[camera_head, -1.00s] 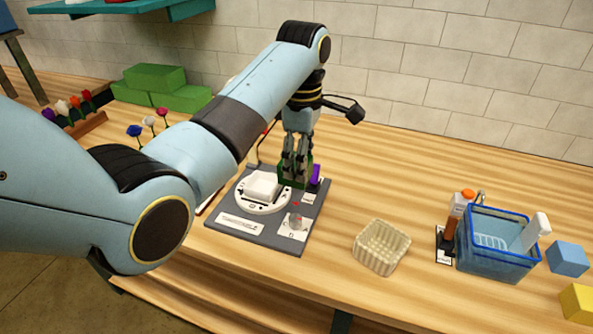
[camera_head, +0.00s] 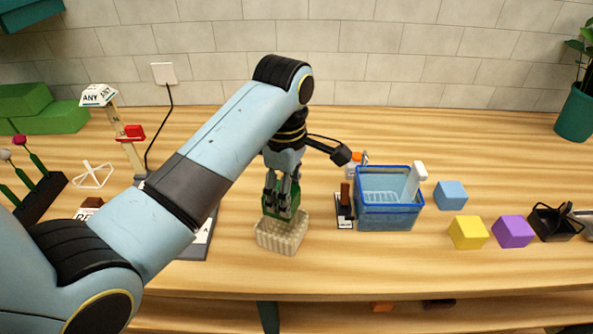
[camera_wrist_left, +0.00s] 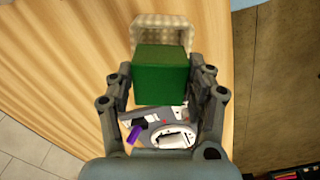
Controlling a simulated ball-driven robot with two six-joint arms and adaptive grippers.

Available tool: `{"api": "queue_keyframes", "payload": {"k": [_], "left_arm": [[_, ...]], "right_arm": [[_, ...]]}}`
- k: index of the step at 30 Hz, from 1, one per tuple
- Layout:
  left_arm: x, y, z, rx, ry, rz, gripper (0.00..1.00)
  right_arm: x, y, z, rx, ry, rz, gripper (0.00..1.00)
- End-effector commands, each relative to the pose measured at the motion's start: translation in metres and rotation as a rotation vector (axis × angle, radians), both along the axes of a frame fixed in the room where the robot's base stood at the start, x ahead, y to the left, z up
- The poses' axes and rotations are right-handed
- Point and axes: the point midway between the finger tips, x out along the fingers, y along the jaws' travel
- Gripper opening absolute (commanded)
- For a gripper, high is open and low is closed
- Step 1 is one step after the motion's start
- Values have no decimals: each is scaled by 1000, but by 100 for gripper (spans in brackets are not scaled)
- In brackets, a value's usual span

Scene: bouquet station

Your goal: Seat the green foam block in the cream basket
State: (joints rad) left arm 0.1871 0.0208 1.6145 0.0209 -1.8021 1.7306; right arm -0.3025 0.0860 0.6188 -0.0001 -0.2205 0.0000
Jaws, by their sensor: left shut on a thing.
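My left gripper (camera_head: 279,204) is shut on the green foam block (camera_head: 281,213) and points down at the cream basket (camera_head: 281,240). In the head view the block's lower end overlaps the basket's back rim; I cannot tell whether it is above the basket or inside its mouth. In the left wrist view the block (camera_wrist_left: 162,76) sits between the fingers, and the ribbed basket (camera_wrist_left: 165,30) shows beyond it, partly hidden by it. My right gripper is not in view.
A blue basket (camera_head: 390,222) stands right of the cream basket. Blue (camera_head: 451,194), yellow (camera_head: 468,232) and purple (camera_head: 512,231) cubes lie farther right. A white scale (camera_wrist_left: 175,136) shows in the wrist view. The table's front edge is close.

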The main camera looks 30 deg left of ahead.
Motion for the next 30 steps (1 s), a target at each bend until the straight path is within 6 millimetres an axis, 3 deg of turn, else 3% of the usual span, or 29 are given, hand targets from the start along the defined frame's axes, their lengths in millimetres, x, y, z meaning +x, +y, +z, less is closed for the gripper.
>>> {"api": "queue_keyframes", "payload": {"k": [12, 21, 30], "left_arm": [[-3, 0, -27, 0, 1, 0, 17], [-2, 0, -53, 0, 0, 0, 17], [-2, 0, -67, 0, -1, 0, 17]], "right_arm": [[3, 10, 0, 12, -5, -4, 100], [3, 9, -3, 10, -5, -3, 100], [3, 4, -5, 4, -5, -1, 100]]}}
